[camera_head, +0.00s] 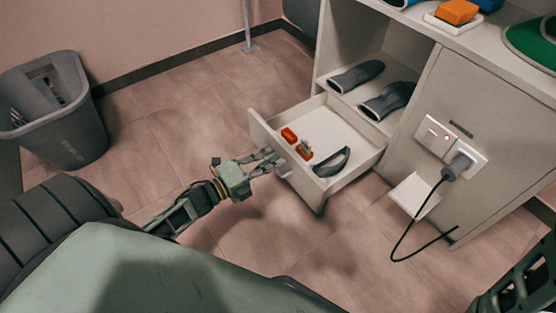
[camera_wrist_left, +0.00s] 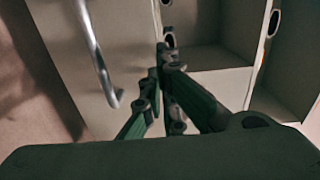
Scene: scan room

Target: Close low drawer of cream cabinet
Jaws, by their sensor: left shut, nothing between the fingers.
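The cream cabinet (camera_head: 455,95) stands at the right in the head view. Its low drawer (camera_head: 346,178) is pulled out, its front panel (camera_head: 262,128) facing my left arm. Inside lie orange-red items (camera_head: 289,135) and a dark curved object (camera_head: 332,162). My left gripper (camera_head: 272,160) is shut and empty, close to the outside of the drawer front near its handle (camera_head: 284,170). In the left wrist view the silver handle (camera_wrist_left: 97,55) is left of the shut fingertips (camera_wrist_left: 166,58). I cannot tell whether the fingers touch the panel. My right gripper is not clearly visible.
A grey bin (camera_head: 62,115) stands at the left. Dark shoe-like objects (camera_head: 357,76) lie on the shelf above the drawer. A plug (camera_head: 457,166) with a black cable (camera_head: 404,238) hangs from the cabinet's socket panel. The floor (camera_head: 185,115) between bin and drawer is clear.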

